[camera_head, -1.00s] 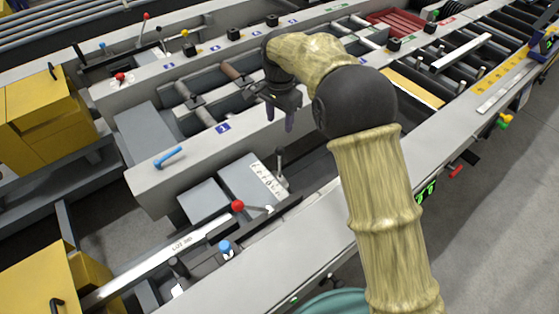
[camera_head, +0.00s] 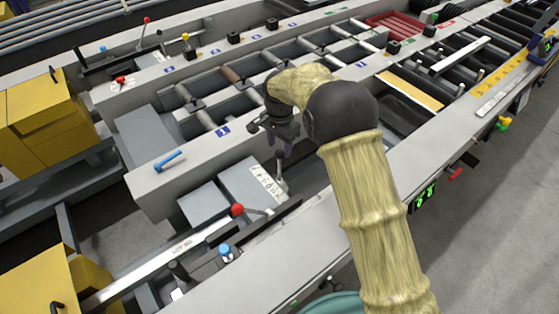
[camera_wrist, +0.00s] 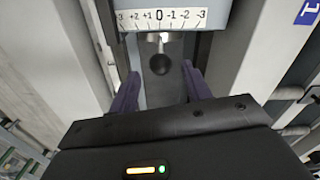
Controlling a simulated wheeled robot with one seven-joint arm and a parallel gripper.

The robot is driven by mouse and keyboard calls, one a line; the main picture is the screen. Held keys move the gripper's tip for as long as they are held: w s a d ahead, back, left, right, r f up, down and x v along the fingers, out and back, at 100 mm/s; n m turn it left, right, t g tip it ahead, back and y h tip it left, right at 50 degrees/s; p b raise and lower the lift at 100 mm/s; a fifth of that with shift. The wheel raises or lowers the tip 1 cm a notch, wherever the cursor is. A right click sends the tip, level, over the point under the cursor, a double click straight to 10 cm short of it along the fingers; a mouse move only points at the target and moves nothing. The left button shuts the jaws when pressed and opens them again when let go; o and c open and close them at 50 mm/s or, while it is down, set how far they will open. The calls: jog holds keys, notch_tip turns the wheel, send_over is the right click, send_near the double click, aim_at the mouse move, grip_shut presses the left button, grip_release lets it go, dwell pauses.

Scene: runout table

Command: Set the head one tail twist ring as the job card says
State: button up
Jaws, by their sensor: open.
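The twist ring's scale plate (camera_wrist: 160,17) shows marks from +3 on the left through 0 to -3 on the right. A dark ball-ended lever (camera_wrist: 161,64) stands just below the 0 mark. In the head view, the white scale strip (camera_head: 266,183) lies on a grey housing, with the lever (camera_head: 281,170) beside it. My gripper (camera_wrist: 160,78) is open, its two dark purple fingers on either side of the ball in the picture. I cannot tell whether they touch it. In the head view my gripper (camera_head: 287,150) hangs just above the lever. No readable job card shows.
A red-knobbed lever (camera_head: 237,209) and a blue knob (camera_head: 225,250) sit in front of the housing. A blue handle (camera_head: 168,159) is at its left. A blue number sign (camera_head: 223,130) marks the beam behind. A green-lit display (camera_head: 423,199) is at the right.

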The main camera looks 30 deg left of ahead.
notch_tip(320, 180, down, 8)
jog(key=shift+f+p, duration=0.15)
jog(key=shift+p, duration=0.15)
grip_shut()
